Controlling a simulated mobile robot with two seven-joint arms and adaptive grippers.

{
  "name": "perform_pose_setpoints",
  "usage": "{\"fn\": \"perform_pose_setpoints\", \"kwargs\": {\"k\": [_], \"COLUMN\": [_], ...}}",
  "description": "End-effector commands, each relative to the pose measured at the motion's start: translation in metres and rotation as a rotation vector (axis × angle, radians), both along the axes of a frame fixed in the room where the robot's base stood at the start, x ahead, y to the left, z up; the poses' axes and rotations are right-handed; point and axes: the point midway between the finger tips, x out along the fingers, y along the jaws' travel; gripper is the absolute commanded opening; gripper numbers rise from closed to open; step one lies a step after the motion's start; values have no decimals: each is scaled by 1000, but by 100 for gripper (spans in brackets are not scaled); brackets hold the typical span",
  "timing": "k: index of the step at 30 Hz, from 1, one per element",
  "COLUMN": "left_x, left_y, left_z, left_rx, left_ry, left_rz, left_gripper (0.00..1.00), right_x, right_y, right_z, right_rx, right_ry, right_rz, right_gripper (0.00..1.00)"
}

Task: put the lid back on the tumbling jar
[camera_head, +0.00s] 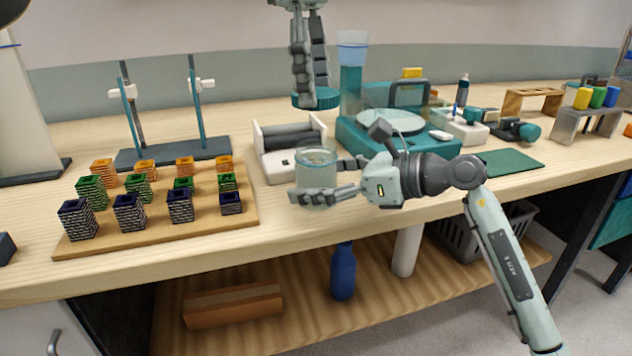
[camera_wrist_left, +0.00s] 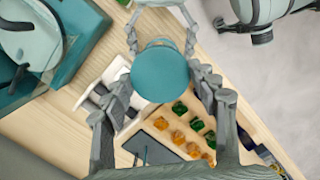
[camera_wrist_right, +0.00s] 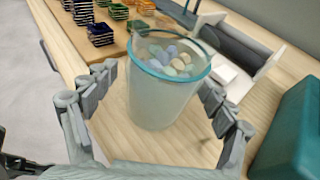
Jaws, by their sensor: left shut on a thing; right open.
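The tumbling jar (camera_head: 318,168) is clear with a teal rim and stands upright near the bench's front. The right wrist view shows the jar (camera_wrist_right: 155,105) open at the top, with several coloured stones (camera_wrist_right: 172,62) inside. My right gripper (camera_head: 322,180) is open, its fingers on either side of the jar. My left gripper (camera_head: 314,92) is shut on the teal round lid (camera_head: 317,99) and holds it above the jar, with a clear gap. In the left wrist view the lid (camera_wrist_left: 160,72) covers most of the jar.
A white roller base (camera_head: 285,150) stands just behind the jar. A wooden board (camera_head: 160,225) with several small patterned cups is to the left. A teal machine (camera_head: 350,138) with a tall teal cylinder (camera_head: 351,80) stands to the right of the lid.

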Motion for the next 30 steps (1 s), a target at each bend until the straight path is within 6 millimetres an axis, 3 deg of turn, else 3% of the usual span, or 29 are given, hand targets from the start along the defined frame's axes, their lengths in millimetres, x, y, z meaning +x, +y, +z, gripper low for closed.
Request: {"fn": "perform_pose_setpoints", "kwargs": {"k": [5,24,30], "left_x": [0,0,0], "left_y": [0,0,0], "left_z": [0,0,-18], "left_rx": [0,0,3], "left_ry": [0,0,5], "left_rz": [0,0,-2], "left_gripper": [50,50,50], "right_x": [0,0,0], "right_y": [0,0,0], "right_z": [0,0,0], "right_rx": [0,0,0], "right_ry": [0,0,0], "right_rz": [0,0,0], "right_gripper": [84,7,7]}}
